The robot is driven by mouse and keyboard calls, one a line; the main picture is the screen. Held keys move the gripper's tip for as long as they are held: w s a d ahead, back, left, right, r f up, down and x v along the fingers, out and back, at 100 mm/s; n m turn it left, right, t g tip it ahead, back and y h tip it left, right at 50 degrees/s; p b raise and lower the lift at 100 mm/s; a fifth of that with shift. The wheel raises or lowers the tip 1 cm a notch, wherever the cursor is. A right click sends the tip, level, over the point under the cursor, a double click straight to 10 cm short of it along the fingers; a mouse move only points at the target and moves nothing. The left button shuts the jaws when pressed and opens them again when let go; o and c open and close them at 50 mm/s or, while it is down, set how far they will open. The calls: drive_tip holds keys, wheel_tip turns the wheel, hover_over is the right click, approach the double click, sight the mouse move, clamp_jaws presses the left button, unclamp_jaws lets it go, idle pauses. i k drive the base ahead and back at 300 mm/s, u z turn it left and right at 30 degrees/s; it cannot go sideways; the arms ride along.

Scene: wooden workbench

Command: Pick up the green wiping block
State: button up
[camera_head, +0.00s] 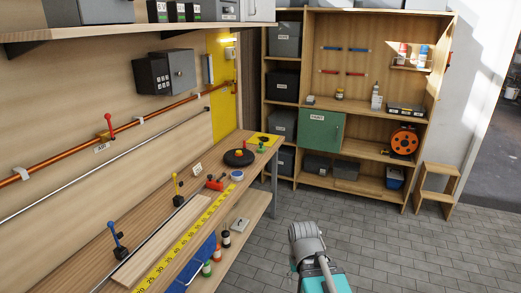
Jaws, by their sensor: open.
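A small green item (262,148) is at the far end of the wooden workbench (151,221), by a yellow mat (264,139). It is too small for me to tell whether it is the green wiping block. Part of my arm (308,243), grey and teal, rises from the bottom edge over the floor, right of the bench and apart from it. No gripper fingers show in this view.
A black disc (239,157), a red tool (215,185) and a blue ring (237,175) are on the bench near a yellow measuring strip (189,235). Bottles stand on a lower shelf. A green cabinet (320,130) is in the back shelving. A step stool (437,188) is right; tiled floor between is clear.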

sight(260, 149)
drive_tip(key=z, duration=0.3)
drive_tip(key=i, duration=2.7)
drive_tip(key=u, duration=0.6)
